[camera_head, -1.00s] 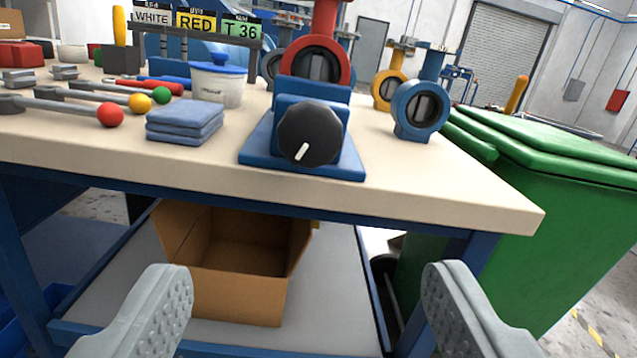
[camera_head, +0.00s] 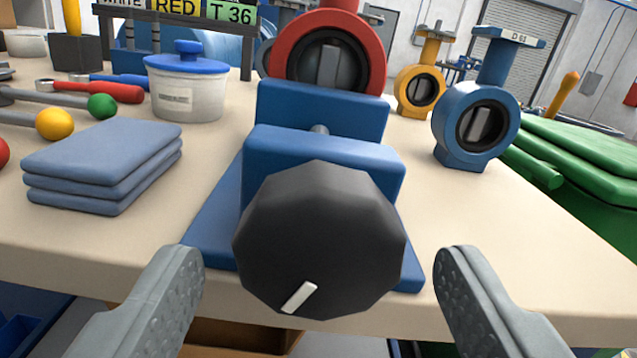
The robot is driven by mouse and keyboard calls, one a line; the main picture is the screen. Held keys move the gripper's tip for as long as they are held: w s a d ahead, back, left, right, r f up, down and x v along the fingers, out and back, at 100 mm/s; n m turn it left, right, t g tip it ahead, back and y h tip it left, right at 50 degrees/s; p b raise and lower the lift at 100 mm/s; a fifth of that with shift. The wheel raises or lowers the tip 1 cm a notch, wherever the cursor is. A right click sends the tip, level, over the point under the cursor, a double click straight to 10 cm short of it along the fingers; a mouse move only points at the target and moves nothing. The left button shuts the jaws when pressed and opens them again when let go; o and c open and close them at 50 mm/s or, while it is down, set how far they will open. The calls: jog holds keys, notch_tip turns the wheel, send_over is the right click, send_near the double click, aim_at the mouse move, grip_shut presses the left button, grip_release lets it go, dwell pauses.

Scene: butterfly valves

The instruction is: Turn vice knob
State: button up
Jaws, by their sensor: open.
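The vice knob (camera_head: 320,235) is a large black faceted knob on the front of the blue vice (camera_head: 325,150). A white mark on its face sits near the bottom, slightly left of centre. The vice stands at the table's front edge, and a red valve (camera_head: 330,62) shows upright behind its jaws. My gripper (camera_head: 322,275) is open, with one grey finger low on each side of the knob in the picture. Both fingers appear apart from the knob, nearer the camera. Nothing is between them that they touch.
Folded blue cloths (camera_head: 105,165) lie left of the vice, with a white tub (camera_head: 187,85) behind them. A blue valve (camera_head: 475,125) and a yellow valve (camera_head: 420,88) stand to the right. A green bin (camera_head: 600,180) is beside the table (camera_head: 500,240). The front right tabletop is clear.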

jog(key=shift+w, duration=1.35)
jog(key=c, duration=1)
jog(key=shift+m, duration=0.5)
jog(key=o, duration=1)
jog(key=s, duration=1.7)
jog(key=shift+s+d, duration=0.25)
